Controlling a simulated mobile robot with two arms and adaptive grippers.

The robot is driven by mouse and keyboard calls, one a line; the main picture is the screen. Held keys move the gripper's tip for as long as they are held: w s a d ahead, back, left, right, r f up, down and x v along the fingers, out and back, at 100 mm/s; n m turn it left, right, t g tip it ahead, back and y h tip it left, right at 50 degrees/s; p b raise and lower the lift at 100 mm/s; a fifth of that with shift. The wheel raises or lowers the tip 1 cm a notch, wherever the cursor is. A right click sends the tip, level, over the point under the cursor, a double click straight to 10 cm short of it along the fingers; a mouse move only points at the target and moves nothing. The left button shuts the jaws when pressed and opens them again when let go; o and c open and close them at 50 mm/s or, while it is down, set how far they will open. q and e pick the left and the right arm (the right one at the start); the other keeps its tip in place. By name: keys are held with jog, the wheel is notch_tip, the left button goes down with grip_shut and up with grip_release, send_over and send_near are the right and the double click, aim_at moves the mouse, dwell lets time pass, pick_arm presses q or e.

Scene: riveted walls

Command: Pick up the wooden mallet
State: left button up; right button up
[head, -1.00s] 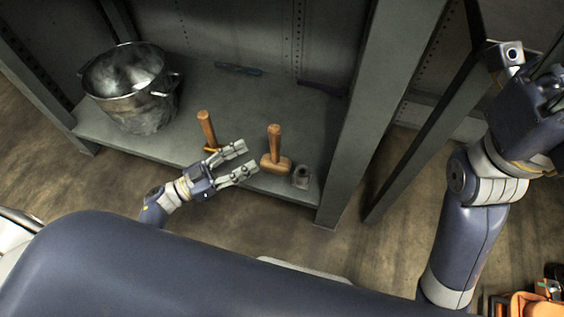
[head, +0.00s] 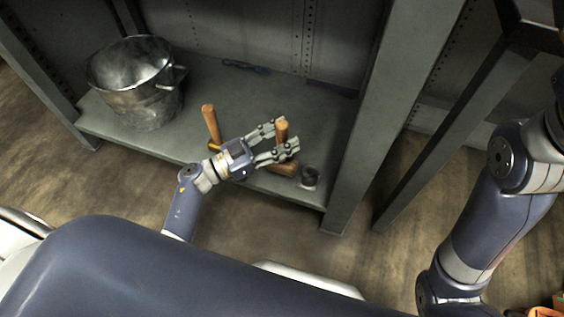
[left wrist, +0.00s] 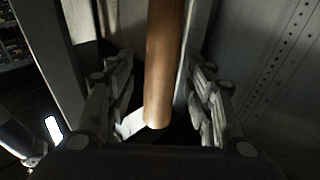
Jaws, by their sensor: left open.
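The wooden mallet (head: 284,167) stands head down on the grey shelf, its handle upright. My left gripper (head: 282,137) is open, with its two fingers on either side of the handle in the head view. In the left wrist view, the mallet handle (left wrist: 163,65) runs down between the open fingers (left wrist: 160,95), with gaps on both sides. The fingers partly hide the handle and head in the head view. My right gripper is out of view; only part of the right arm shows.
A second wooden-handled tool (head: 210,122) stands just left of my left gripper. A small grey metal piece (head: 310,177) sits right of the mallet. A large metal pot (head: 140,100) stands at the shelf's left. A grey upright post (head: 372,110) bounds the right side.

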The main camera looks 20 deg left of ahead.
pick_arm(q)
jog(key=shift+c, duration=0.5)
grip_shut()
jog(key=shift+r, duration=0.1)
jog(key=shift+r, duration=0.1)
